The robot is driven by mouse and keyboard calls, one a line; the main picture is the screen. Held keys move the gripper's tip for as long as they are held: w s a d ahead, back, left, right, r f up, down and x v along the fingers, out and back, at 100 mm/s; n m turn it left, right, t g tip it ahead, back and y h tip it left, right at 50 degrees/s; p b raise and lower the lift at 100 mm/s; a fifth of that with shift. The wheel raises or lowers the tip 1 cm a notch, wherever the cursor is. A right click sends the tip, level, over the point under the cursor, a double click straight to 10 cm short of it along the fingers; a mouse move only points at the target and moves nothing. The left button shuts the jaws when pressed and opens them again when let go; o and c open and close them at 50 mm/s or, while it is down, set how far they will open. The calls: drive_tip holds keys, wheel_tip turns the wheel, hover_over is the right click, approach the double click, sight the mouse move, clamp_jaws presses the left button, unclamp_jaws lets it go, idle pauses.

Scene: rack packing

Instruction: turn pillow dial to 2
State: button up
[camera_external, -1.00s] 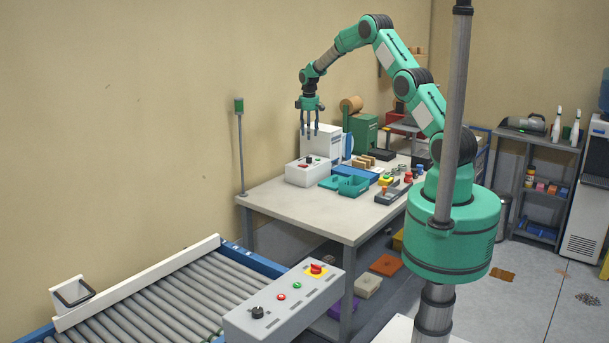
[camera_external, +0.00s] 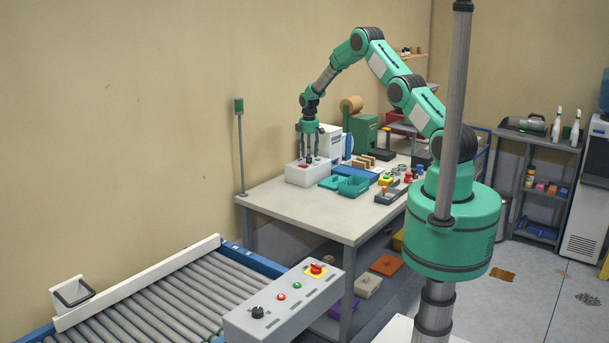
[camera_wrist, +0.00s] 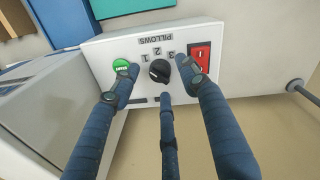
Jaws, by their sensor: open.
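The pillow dial (camera_wrist: 159,71) is a black knob on the top of a white control box (camera_external: 304,175). In the wrist view, the box is marked PILLOWS, with the numbers 1, 2 and 3 in an arc beside the dial, seen upside down. I cannot tell surely which number the dial points to. My gripper (camera_wrist: 155,82) has three dark fingers, spread open around the dial with gaps to it. In the external view my gripper (camera_external: 309,160) points down, its fingertips close above the box top. The dial there is hidden among the fingers.
On the box, a green START button (camera_wrist: 121,65) sits by one finger and a red rocker switch (camera_wrist: 200,58) by another. Teal trays (camera_external: 352,185) stand to the right of the box. The table's front-left area (camera_external: 290,210) is clear.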

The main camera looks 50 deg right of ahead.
drive_tip(key=shift+f, duration=1.05)
drive_tip(key=shift+c, duration=0.5)
clamp_jaws()
